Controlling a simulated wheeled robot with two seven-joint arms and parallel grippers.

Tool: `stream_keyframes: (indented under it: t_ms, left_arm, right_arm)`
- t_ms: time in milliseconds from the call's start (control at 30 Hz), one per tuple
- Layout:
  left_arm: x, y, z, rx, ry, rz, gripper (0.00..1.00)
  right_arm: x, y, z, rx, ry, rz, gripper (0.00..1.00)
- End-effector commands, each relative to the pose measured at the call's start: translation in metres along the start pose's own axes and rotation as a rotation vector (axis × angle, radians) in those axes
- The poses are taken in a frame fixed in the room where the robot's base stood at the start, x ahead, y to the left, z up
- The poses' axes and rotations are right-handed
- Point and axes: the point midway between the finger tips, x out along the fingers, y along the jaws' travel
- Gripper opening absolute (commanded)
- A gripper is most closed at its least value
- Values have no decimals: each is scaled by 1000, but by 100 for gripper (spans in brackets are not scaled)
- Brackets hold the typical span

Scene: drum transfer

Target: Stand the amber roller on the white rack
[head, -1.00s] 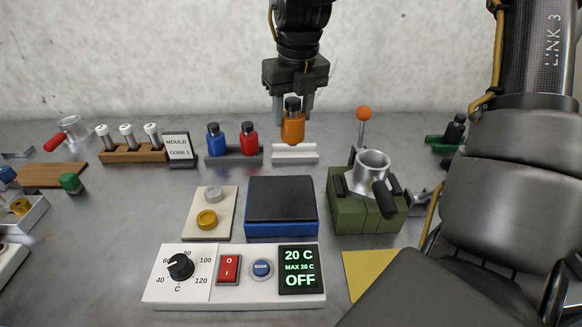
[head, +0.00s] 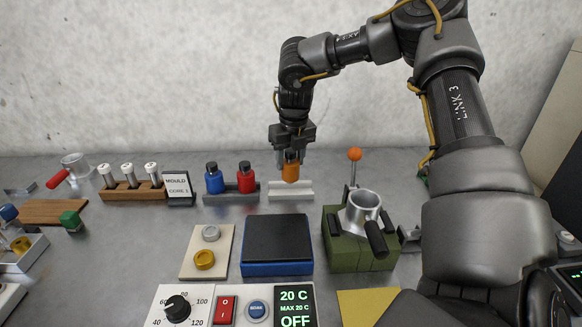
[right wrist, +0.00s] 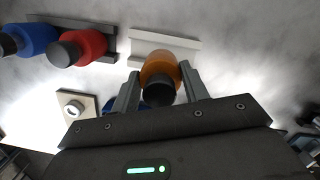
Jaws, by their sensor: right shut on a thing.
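The amber roller (head: 291,172) is orange with a dark cap and is held upright by my right gripper (head: 291,161). The right gripper is shut on it from above, and in the right wrist view the amber roller (right wrist: 158,68) sits between the two grey fingers (right wrist: 159,92). The white rack (head: 291,194) is a low pale holder right below the roller; it also shows in the right wrist view (right wrist: 185,43). The roller's lower end is at or just above the rack; I cannot tell whether they touch. My left gripper is not in view.
Left of the white rack, a grey rack (head: 231,197) holds a blue roller (head: 214,178) and a red roller (head: 246,177). A green block with a metal cup (head: 362,205) and an orange-knobbed lever (head: 354,154) stand to the right. A blue-sided scale-like box (head: 277,244) lies in front.

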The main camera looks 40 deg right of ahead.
Motion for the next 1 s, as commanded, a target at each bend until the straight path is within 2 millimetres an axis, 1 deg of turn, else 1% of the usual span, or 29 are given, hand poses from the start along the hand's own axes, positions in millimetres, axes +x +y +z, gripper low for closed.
stream_keyframes:
  t_ms: [267,333,533,833,867,1000]
  left_arm:
    - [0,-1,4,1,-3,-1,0]
    - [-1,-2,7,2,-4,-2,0]
    - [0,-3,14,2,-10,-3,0]
    - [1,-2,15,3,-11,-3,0]
    - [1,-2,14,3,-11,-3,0]
    - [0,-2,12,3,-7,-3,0]
  right_arm:
    - [6,-2,4,0,-1,1,11]
    - [12,-4,7,1,0,1,11]
    - [39,-4,1,0,1,1,11]
    - [41,-3,1,-1,-1,1,11]
    - [42,-4,1,0,0,0,47]
    - [41,-4,1,0,0,0,66]
